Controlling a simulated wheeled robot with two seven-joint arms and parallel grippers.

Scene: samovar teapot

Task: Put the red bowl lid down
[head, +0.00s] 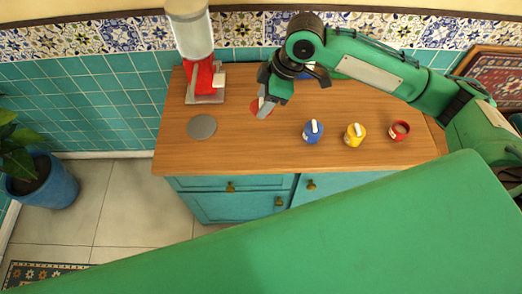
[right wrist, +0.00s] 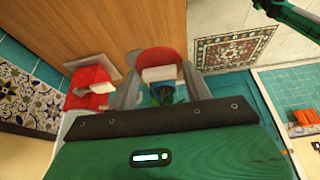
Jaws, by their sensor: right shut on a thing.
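The red bowl lid (head: 256,106) is in my right gripper (head: 265,104), over the left middle of the wooden counter. In the right wrist view the round red lid (right wrist: 160,56) shows with its pale handle between the two fingers of the gripper (right wrist: 160,82). The right gripper is shut on that handle. I cannot tell whether the lid touches the counter. The red bowl (head: 399,131) stands without a lid at the counter's right. My left gripper is not in view.
A blue bowl (head: 313,132) and a yellow bowl (head: 355,135), both lidded, stand left of the red bowl. A grey disc (head: 202,127) lies at the counter's left. Behind it is a dispenser (head: 190,32) with a red body (right wrist: 88,88). Bare wood lies around the disc.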

